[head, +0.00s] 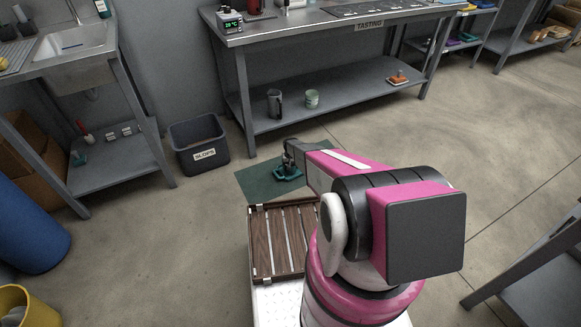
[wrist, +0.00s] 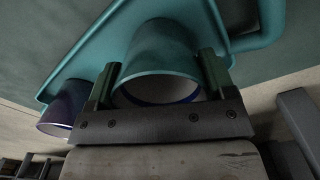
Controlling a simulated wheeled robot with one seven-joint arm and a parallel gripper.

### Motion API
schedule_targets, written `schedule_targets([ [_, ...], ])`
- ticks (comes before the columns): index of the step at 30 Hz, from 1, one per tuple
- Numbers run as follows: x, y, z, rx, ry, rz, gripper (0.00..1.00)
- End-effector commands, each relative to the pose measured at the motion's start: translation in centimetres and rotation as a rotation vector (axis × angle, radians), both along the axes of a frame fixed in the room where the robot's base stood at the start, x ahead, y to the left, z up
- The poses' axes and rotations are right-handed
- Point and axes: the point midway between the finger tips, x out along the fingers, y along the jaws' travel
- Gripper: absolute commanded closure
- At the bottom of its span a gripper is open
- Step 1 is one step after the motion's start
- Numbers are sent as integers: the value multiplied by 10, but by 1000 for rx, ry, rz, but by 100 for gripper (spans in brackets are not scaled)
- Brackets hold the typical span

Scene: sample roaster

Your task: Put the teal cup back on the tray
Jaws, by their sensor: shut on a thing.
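The teal cup (wrist: 158,48) sits between both fingers of my gripper (wrist: 160,80) in the wrist view, its open mouth with a blue inner rim facing the camera. My gripper is shut on it. Behind the cup is the teal tray (wrist: 95,55), with a looped handle (wrist: 270,22) at the right. I cannot tell whether the cup touches the tray. A dark purple-blue cup (wrist: 65,108) is left of my gripper. In the head view the tray (head: 287,178) is small on the green mat, below my gripper (head: 290,158); the teal cup is hard to make out there.
The green mat (head: 255,184) lies on the floor. A grey bin labelled SLOPS (head: 200,160) stands to its left.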

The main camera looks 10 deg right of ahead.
Motion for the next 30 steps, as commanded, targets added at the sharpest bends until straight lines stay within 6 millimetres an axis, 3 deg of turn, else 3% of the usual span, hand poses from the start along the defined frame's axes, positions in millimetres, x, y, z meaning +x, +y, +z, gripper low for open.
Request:
schedule_targets([
  [5,0,0,-3,0,0,0,58],
  [6,0,0,-3,0,0,0,14],
  [8,0,0,-3,0,0,0,0],
  [20,0,0,5,0,-1,0,0],
  [30,-2,0,59,0,-2,0,0],
])
